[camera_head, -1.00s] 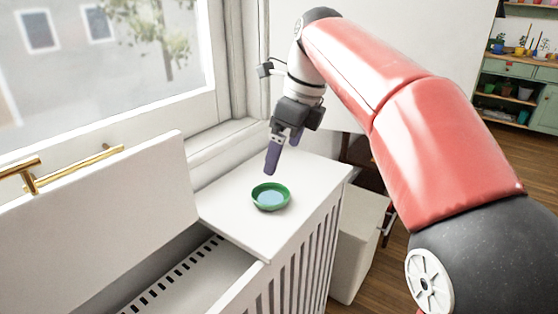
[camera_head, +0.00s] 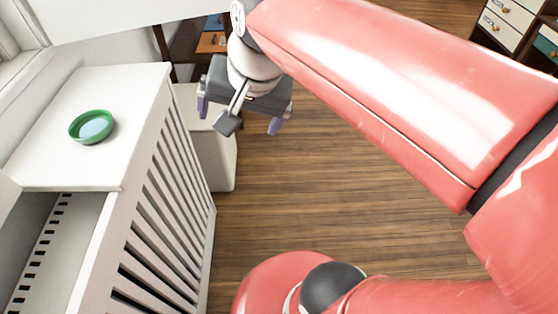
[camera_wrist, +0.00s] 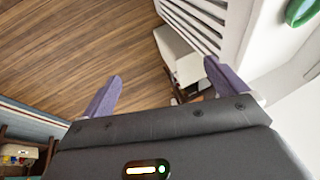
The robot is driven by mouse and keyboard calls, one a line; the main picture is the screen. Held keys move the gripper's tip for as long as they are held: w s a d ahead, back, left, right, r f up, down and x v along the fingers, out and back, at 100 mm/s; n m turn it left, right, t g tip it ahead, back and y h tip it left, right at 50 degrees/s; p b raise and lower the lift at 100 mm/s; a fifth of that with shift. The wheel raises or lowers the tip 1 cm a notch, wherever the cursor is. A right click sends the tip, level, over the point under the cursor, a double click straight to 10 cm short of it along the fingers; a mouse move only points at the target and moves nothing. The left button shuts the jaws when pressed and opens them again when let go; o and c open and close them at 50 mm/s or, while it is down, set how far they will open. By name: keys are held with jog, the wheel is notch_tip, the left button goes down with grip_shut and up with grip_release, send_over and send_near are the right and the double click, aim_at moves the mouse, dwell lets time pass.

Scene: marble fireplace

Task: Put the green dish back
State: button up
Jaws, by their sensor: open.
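The green dish (camera_head: 92,127), a small round bowl with a pale bluish inside, sits upright on the white cabinet top (camera_head: 55,160), near its middle. A part of the dish (camera_wrist: 302,10) also shows at the top right corner of the wrist view. My gripper (camera_head: 238,113) is to the right of the cabinet and apart from the dish. Its two purple fingers are spread wide with nothing between them. In the wrist view the fingers (camera_wrist: 160,85) point toward open floor and a white box.
The slatted cabinet has an open compartment (camera_head: 75,225) with a slotted strip at the front left. A white box (camera_head: 214,150) stands beside the cabinet. The wooden floor (camera_head: 330,190) is clear. A drawer unit (camera_head: 510,18) stands at the far right.

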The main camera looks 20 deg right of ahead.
jog(key=s+d+f+n+t+h, duration=0.1)
jog(key=s+d+f+n, duration=0.3)
jog(key=s+f+n, duration=0.1)
notch_tip(320, 180, down, 3)
jog(key=shift+s+r+n, duration=0.2)
jog(key=shift+s+n, duration=0.1)
jog(key=shift+s, duration=0.45)
